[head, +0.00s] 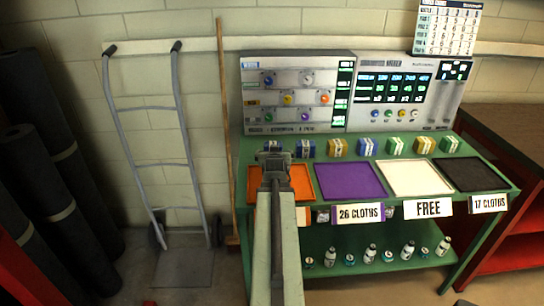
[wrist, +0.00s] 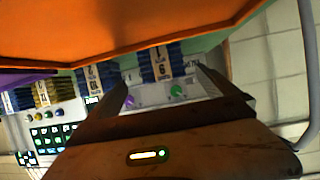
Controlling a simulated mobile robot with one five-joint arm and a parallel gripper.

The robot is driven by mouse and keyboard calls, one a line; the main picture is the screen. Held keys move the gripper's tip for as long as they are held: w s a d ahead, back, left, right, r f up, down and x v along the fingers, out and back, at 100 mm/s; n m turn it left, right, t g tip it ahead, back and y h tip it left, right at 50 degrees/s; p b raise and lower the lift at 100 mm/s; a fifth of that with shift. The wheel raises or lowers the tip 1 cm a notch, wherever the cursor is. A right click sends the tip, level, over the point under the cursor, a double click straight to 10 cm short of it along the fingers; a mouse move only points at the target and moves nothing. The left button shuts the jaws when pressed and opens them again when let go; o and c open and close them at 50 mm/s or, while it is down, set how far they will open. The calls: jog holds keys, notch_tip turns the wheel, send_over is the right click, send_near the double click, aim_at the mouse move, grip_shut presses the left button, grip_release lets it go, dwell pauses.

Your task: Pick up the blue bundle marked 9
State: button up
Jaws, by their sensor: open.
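My gripper (head: 273,156) is over the back of the orange tray at the left end of the green bench. In the wrist view its open fingers (wrist: 161,77) point toward a blue bundle (wrist: 160,62) with a pale band. This view looks turned over; the band's mark resembles a 6 there, so it may be a 9. The bundle appears between the fingertips, and I cannot tell whether they touch it. In the head view this leftmost blue bundle (head: 275,146) is partly hidden by my gripper. Another blue bundle (head: 305,149) stands to its right.
Yellow, blue and green bundles (head: 396,146) continue the row rightward. The orange tray (head: 300,183), purple tray (head: 350,181), white tray (head: 414,178) and black tray (head: 470,174) lie in front. The control panel (head: 297,92) rises close behind. A wooden pole (head: 224,130) and hand truck (head: 150,165) stand left.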

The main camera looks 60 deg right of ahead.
aim_at(273, 144)
jog(key=b+x, duration=0.3)
jog(key=x, duration=0.5)
jog(key=shift+w+a, duration=0.1)
jog(key=shift+w, duration=0.05)
jog(key=shift+a, duration=0.1)
jog(key=shift+c, duration=0.6)
jog(key=c, duration=1.4)
jog(key=shift+c, duration=0.2)
jog(key=shift+r, duration=0.15)
notch_tip(273, 144, up, 10)
jog(key=p, duration=1)
